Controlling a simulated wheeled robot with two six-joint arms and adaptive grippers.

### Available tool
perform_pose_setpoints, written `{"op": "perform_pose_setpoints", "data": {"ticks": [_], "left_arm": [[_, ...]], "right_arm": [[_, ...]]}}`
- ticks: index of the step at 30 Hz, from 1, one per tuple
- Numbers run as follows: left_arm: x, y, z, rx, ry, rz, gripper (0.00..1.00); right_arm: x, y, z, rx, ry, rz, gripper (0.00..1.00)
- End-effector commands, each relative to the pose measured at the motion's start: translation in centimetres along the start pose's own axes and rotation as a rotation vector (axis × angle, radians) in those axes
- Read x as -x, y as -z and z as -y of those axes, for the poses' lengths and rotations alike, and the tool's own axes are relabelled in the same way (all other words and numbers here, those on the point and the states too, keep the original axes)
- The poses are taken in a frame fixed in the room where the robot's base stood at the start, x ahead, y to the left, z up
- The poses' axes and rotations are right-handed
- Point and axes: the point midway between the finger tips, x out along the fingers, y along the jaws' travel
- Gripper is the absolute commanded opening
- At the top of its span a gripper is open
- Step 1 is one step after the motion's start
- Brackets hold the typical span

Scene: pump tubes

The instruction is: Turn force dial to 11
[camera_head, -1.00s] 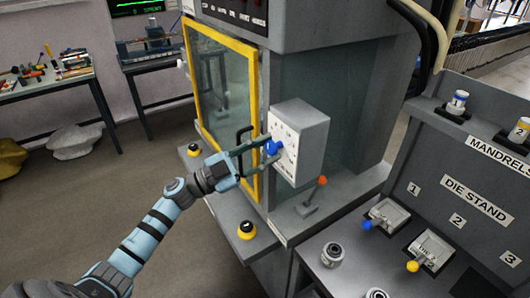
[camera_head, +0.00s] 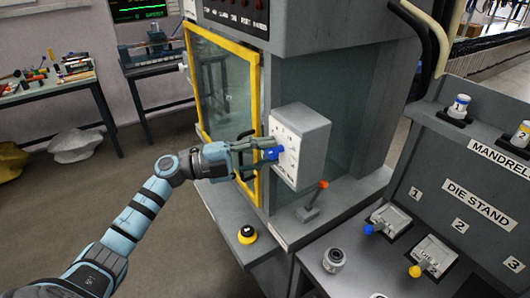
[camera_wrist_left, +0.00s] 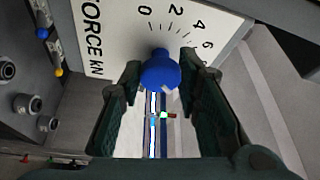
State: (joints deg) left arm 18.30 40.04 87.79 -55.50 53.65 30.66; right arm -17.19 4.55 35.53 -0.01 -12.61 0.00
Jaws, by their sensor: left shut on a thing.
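The force dial is a blue knob (camera_head: 274,153) on the white face of a grey box (camera_head: 305,143) on the machine's front. In the left wrist view the blue knob (camera_wrist_left: 160,72) sits below printed marks 0, 2, 4, 6 and the words FORCE kN (camera_wrist_left: 91,35). My left gripper (camera_head: 272,152) is shut on the knob, one finger on each side; its fingers also show in the left wrist view (camera_wrist_left: 161,66). Which mark the knob points to cannot be told. My right gripper is not in view.
A yellow-framed door (camera_head: 258,110) stands left of the dial box. An orange-tipped lever (camera_head: 318,195) is below it, and a yellow-and-black button (camera_head: 247,235) is on the front ledge. A die stand (camera_head: 465,195) stands at the right.

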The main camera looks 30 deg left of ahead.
Motion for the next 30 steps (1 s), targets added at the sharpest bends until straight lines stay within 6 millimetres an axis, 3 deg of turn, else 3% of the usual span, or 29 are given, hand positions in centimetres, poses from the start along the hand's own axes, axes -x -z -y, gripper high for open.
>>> {"op": "perform_pose_setpoints", "data": {"ticks": [15, 16, 19, 30], "left_arm": [[-0.02, -0.03, 0.19, -0.022, -0.005, 0.001, 0.03], [-0.02, -0.03, 0.19, -0.022, -0.005, 0.001, 0.32], [-0.02, -0.02, 0.16, -0.022, -0.005, 0.001, 0.48], [0.46, -0.03, 0.00, -0.019, -0.009, 0.001, 0.51]], "right_arm": [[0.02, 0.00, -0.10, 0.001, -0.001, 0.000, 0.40], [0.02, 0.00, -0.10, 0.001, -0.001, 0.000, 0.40], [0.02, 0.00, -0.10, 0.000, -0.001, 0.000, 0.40], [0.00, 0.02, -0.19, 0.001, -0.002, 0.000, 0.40]]}}
